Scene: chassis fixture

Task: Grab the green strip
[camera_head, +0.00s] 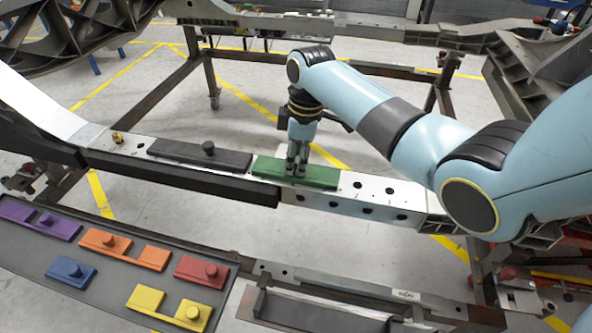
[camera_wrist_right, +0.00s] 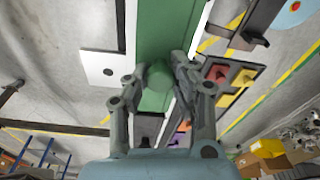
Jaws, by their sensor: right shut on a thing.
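The green strip (camera_head: 318,176) lies flat on the metal beam of the chassis, to the right of a dark grey strip. My left gripper is not in view.
The dark grey strip (camera_head: 190,153) with a knob sits on the same beam. A grey tray (camera_head: 105,270) at the lower left holds purple, orange, blue, red and yellow knobbed pieces. Steel frame members (camera_head: 340,289) border the near side. The beam right of the green strip is bare, with holes.

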